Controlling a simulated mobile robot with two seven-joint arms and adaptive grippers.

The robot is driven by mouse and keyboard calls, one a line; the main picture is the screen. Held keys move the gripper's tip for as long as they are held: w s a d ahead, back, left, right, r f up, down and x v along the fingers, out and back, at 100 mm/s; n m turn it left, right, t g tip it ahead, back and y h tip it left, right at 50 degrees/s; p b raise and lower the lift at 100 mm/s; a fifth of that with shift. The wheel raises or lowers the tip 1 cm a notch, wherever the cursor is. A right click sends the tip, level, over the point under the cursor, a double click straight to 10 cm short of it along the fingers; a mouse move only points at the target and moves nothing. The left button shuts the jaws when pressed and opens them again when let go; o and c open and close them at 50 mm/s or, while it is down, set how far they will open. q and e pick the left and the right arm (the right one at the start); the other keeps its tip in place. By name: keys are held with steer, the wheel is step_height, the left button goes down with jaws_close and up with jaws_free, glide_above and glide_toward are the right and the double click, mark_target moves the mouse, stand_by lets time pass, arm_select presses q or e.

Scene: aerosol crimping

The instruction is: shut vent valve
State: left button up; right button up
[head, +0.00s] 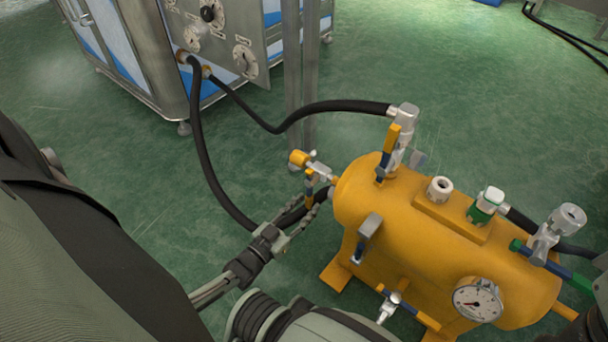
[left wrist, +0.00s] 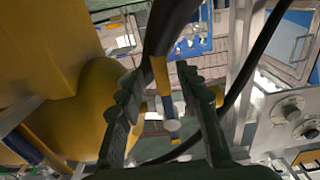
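A yellow tank (head: 400,215) stands on the floor at the right of the head view and carries several valves with blue-and-yellow levers. At its left end is a small silver valve (head: 316,168) with a yellow end piece and a yellow-and-blue lever. No label shows which valve is the vent valve. My left gripper (head: 308,206) is beside this end valve, just below it in the picture. In the left wrist view its fingers (left wrist: 160,75) are open, with a yellow lever (left wrist: 160,76) and silver fitting showing between them. Contact cannot be told. My right gripper is not in view.
Black hoses (head: 205,160) run from a steel cabinet (head: 150,50) to the tank, one passing close behind my left gripper. A pressure gauge (head: 478,300) and a green-marked fitting (head: 486,205) are on the tank. Green floor (head: 450,80) behind the tank is clear.

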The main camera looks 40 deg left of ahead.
arm_select(q)
steer(key=s, duration=1.2)
steer(key=shift+a, duration=0.45)
